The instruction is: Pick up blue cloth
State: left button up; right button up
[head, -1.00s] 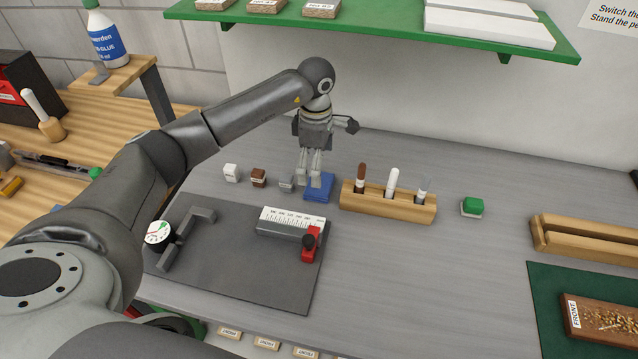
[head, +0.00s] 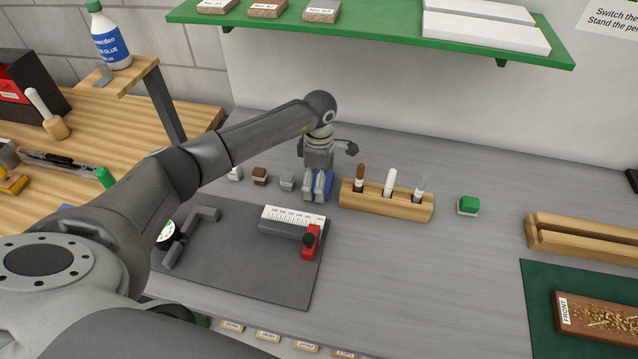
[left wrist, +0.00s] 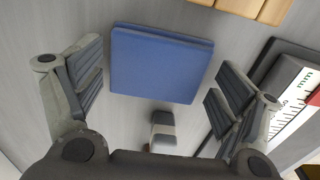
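The blue cloth (left wrist: 161,62) is a flat, folded blue square on the grey bench, seen whole in the left wrist view. In the head view only part of the cloth (head: 323,184) shows, behind and between my fingers. My left gripper (head: 316,186) is low over the cloth. In the left wrist view its fingers (left wrist: 157,85) are spread wide, one on each side of the cloth, with nothing held. Whether the fingertips touch the bench cannot be told. My right gripper is in neither view.
A small grey and white block (left wrist: 163,132) lies close to the cloth, beside a brown block (head: 259,176). A wooden pen holder (head: 385,205) stands just right of my gripper. A dark mat with a ruler gauge (head: 293,219) lies in front. A green shelf (head: 380,25) hangs above.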

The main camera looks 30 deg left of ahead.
pick_arm(q)
jog(key=c, duration=0.4)
jog(key=shift+r, duration=0.15)
jog(key=shift+w+r, duration=0.1)
jog(key=shift+r, duration=0.5)
jog(key=s+d+r+b, duration=0.1)
jog(key=r, duration=0.1)
jog(key=s+d+r+b, duration=0.1)
jog(key=r, duration=0.1)
jog(key=s+d+r+b, duration=0.1)
jog(key=r, duration=0.1)
jog(key=shift+s+r, duration=0.25)
jog(key=shift+r, duration=0.1)
jog(key=s+d+r+b, duration=0.1)
jog(key=s+d, duration=0.1)
jog(key=s+d+r+b, duration=0.1)
jog(key=s+d+r, duration=0.1)
jog(key=s, duration=0.1)
jog(key=s+d+r+b, duration=0.1)
jog(key=s+d+r, duration=0.1)
jog(key=shift+s, duration=0.2)
